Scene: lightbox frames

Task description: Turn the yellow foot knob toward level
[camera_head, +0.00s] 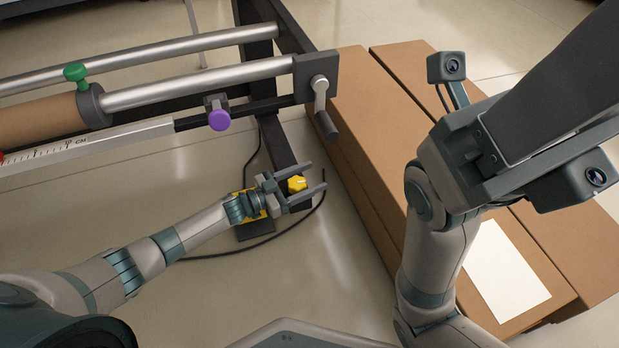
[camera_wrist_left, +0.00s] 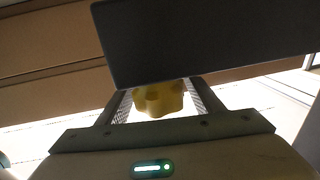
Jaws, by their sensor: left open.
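The yellow foot knob (camera_head: 296,184) is a small lobed knob by the lower end of a dark frame leg (camera_head: 281,146). My left gripper (camera_head: 316,178) is open, with its two fingers on either side of the knob. In the left wrist view the knob (camera_wrist_left: 158,101) sits between the ridged finger pads, with a bright gap on its left side. A dark slab (camera_wrist_left: 215,40) hides its top and the fingertips. Whether a finger touches the knob I cannot tell.
A crank handle (camera_head: 322,105), a purple knob (camera_head: 219,119) and metal rollers (camera_head: 200,82) are above the left gripper. Long brown cartons (camera_head: 345,90) lie to its right, one with a white sheet (camera_head: 507,270). A black cable (camera_head: 300,222) lies on the floor beside it.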

